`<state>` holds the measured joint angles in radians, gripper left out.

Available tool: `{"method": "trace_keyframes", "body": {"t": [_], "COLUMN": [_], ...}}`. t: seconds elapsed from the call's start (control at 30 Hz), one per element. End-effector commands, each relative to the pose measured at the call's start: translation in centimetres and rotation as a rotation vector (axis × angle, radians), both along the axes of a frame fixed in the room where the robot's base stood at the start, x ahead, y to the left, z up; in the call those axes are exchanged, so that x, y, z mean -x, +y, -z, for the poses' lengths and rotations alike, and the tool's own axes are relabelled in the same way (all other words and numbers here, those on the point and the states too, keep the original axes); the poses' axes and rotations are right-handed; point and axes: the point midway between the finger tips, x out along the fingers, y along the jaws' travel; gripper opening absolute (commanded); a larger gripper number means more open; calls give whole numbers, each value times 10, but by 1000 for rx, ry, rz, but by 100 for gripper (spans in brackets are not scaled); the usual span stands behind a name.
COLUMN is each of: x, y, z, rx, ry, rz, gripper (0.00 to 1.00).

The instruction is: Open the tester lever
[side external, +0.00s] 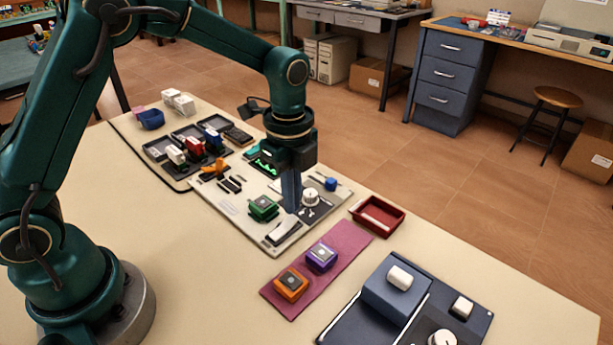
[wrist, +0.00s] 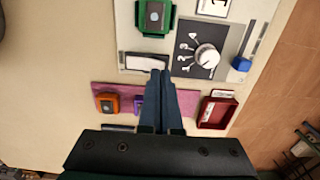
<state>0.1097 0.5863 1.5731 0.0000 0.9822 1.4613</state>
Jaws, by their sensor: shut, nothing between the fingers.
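The tester board (side external: 236,212) is a pale panel on the table. On its front edge is a white lever-like bar (side external: 283,230) in a dark slot; the wrist view shows this bar (wrist: 143,63) lying across, just beyond and left of my fingertips. A green block with a grey chip (side external: 264,208) stands behind it, also in the wrist view (wrist: 155,18). A white knob (side external: 310,197) on a dark dial plate is to the right. My gripper (side external: 292,209) is shut and empty, pointing down between the green block and knob. Contact with the bar cannot be told.
A pink mat (side external: 274,294) with orange (side external: 291,286) and purple (side external: 321,257) blocks lies in front. A red tray (side external: 378,217) is to the right. A blue button (side external: 330,184) sits beyond the knob. A dark panel (side external: 340,328) stands front right. The near-left table is clear.

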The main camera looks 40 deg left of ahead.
Motion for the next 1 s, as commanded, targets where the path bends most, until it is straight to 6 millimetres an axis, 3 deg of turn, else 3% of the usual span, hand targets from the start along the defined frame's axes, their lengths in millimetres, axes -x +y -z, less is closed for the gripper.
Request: {"method": "trace_keyframes", "body": {"t": [1.0], "x": [0], "y": [0], "z": [19], "rx": [0], "ry": [2], "rz": [0], "gripper": [0]}}
